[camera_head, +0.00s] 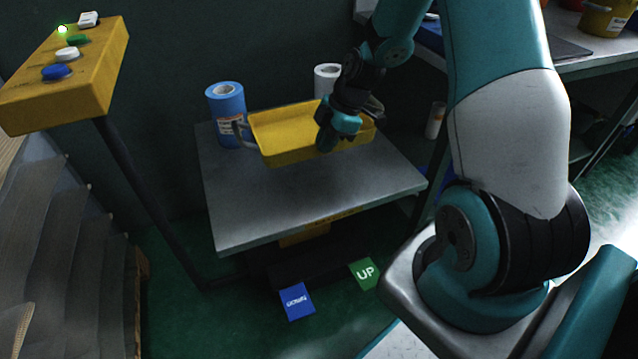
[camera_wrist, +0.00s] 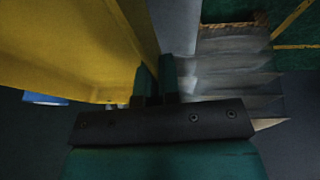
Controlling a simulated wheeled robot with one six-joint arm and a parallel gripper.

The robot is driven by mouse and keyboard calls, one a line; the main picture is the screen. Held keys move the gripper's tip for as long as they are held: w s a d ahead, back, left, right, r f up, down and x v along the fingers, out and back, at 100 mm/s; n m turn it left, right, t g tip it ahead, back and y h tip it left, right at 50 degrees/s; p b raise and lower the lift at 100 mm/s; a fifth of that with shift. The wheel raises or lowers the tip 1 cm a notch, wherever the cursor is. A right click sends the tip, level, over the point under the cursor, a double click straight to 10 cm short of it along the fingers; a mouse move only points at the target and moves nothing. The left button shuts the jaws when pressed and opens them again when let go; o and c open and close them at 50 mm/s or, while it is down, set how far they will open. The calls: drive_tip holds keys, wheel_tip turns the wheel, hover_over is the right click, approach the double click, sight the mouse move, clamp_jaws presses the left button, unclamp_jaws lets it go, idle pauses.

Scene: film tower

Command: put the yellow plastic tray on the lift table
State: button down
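The yellow plastic tray (camera_head: 284,138) is at the back of the grey lift table (camera_head: 300,196), with a handle at each end. I cannot tell whether it rests fully on the top or hangs just above it. My gripper (camera_head: 332,140) is at the tray's near long wall, right of its middle, and covers part of it. In the wrist view the two fingers of my gripper (camera_wrist: 156,82) are close together, with the yellow wall of the tray (camera_wrist: 130,30) running down between them. The gripper looks shut on this wall; the contact itself is dark.
A blue roll (camera_head: 227,112) stands left of the tray and a white roll (camera_head: 326,78) behind it. A yellow button box (camera_head: 65,75) on a post is at left. A blue DOWN pedal (camera_head: 296,301) and a green UP pedal (camera_head: 364,273) lie below. The table's front is clear.

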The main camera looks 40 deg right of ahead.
wheel_tip(320, 180, down, 14)
drive_tip(key=b, duration=0.3)
drive_tip(key=shift+r, duration=0.15)
drive_tip(key=c, duration=1.3)
unclamp_jaws()
